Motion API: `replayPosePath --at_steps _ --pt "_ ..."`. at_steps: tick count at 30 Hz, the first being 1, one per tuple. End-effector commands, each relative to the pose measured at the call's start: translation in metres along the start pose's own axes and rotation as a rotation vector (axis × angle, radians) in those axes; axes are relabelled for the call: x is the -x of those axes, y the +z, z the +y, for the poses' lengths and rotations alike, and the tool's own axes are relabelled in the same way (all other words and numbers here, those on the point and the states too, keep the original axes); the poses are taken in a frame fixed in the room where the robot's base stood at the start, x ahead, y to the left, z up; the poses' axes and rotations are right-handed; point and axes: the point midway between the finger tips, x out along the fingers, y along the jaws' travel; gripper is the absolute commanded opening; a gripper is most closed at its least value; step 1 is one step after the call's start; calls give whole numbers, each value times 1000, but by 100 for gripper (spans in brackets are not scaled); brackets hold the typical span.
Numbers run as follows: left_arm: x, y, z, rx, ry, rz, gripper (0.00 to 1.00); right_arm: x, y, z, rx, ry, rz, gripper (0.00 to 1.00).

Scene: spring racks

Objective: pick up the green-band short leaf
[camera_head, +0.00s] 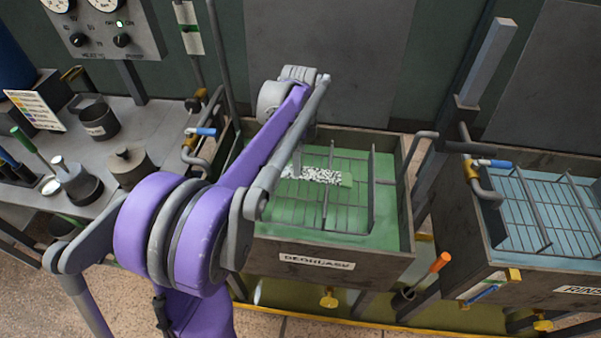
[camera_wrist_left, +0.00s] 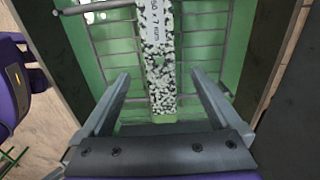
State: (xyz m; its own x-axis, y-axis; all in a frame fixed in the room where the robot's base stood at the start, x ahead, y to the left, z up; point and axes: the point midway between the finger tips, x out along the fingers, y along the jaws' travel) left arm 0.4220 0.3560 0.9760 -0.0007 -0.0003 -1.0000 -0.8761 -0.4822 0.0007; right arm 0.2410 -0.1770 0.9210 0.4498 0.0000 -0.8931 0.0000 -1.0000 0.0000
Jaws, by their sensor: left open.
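A short flat leaf (camera_head: 318,175) with black-and-white speckling lies across the wire rack in the green tank marked DEGREASE. In the left wrist view the leaf (camera_wrist_left: 160,70) runs lengthwise between my fingers and carries a pale printed label near the top. A green patch shows at its right end in the head view; I cannot tell whether that is its band or the tank's green. My left gripper (camera_wrist_left: 160,82) is open, with one finger on each side of the leaf and gaps between. In the head view my arm largely hides this gripper. My right gripper is not in view.
The degrease tank's wall (camera_head: 330,267) surrounds the rack (camera_head: 352,205). A rinse tank (camera_head: 520,275) with blue liquid stands at the right. Pipes with blue-handled taps (camera_head: 203,131) stand near the tanks. A bench (camera_head: 150,125) with pots is at the left.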

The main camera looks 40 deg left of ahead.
Motion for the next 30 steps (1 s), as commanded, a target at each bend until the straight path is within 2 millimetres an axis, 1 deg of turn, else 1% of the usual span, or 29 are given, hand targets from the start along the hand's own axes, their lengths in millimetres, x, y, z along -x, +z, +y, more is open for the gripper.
replayPosePath --at_steps 5,9,12,15,21,22,23,24,29,30 --pt "-14 0 0 0 -1 0 98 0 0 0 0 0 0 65" --pt "-36 2 2 1 -1 0 98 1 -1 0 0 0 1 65" --pt "-49 2 1 0 -1 0 98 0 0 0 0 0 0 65" --pt "-55 2 2 0 -1 0 98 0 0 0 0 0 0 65" --pt "-56 2 2 1 -1 0 98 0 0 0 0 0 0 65" --pt "-56 2 2 1 -1 0 96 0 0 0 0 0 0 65" --pt "-56 2 2 1 -1 0 90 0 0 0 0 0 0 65" --pt "-56 2 2 1 -1 0 83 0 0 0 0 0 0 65" --pt "-56 2 2 1 -1 0 54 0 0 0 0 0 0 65" --pt "-56 2 2 1 -1 0 47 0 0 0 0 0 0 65"
